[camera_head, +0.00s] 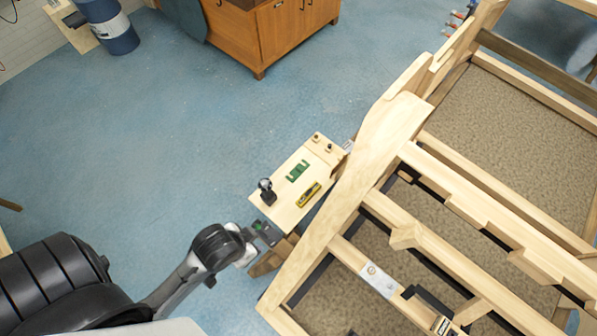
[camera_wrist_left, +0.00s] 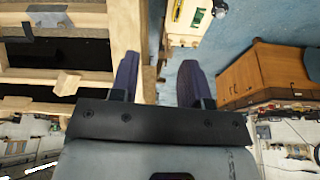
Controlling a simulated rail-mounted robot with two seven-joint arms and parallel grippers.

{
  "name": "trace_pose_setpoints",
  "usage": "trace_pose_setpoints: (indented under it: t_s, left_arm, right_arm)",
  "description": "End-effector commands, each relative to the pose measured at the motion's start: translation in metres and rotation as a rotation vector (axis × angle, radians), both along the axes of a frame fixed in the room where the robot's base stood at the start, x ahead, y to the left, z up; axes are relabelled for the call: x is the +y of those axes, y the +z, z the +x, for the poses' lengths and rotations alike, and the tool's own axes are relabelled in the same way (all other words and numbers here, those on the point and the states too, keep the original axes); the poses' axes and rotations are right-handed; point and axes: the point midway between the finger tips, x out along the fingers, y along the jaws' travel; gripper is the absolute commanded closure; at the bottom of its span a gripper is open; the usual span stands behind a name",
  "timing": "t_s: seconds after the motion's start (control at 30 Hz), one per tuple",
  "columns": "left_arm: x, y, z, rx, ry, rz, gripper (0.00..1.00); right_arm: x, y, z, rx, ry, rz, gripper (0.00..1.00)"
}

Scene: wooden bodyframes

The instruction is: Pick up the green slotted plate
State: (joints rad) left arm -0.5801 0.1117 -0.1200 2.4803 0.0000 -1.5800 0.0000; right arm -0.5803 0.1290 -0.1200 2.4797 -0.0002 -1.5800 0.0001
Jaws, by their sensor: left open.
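The green slotted plate (camera_head: 298,171) lies flat on a small light wooden shelf (camera_head: 285,204) fixed beside the big wooden frame. It also shows as a small green piece at the top of the left wrist view (camera_wrist_left: 198,17). My left gripper (camera_head: 266,232) is near the shelf's lower left edge in the head view, apart from the plate. In the left wrist view my left gripper (camera_wrist_left: 158,75) shows two dark fingers spread apart with nothing between them. My right gripper is not in view.
A yellow tool (camera_head: 308,194) and a dark, round-topped object (camera_head: 266,190) share the shelf with the plate. The large wooden bodyframe (camera_head: 350,190) stands close on the right. A brown cabinet (camera_head: 270,35) and a blue barrel (camera_head: 107,25) are far back. Blue floor on the left is clear.

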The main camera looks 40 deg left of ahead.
Motion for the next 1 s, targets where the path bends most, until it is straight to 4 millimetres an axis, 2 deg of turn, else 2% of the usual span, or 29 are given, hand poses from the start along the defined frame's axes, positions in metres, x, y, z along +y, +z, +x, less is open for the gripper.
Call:
trace_pose_setpoints:
  t_s: [0.27,0.6,1.0]
  left_arm:
    - [0.0001,0.0,-0.0001,0.0,-0.001,0.0,0.57]
    - [0.0033,-0.0003,-0.0002,0.0,-0.008,0.011,0.28]
    - [0.0029,-0.0003,-0.0003,0.001,-0.007,0.01,0.28]
  right_arm:
    - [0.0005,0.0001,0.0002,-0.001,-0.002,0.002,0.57]
    - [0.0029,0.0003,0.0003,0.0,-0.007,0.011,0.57]
    - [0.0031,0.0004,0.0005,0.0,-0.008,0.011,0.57]
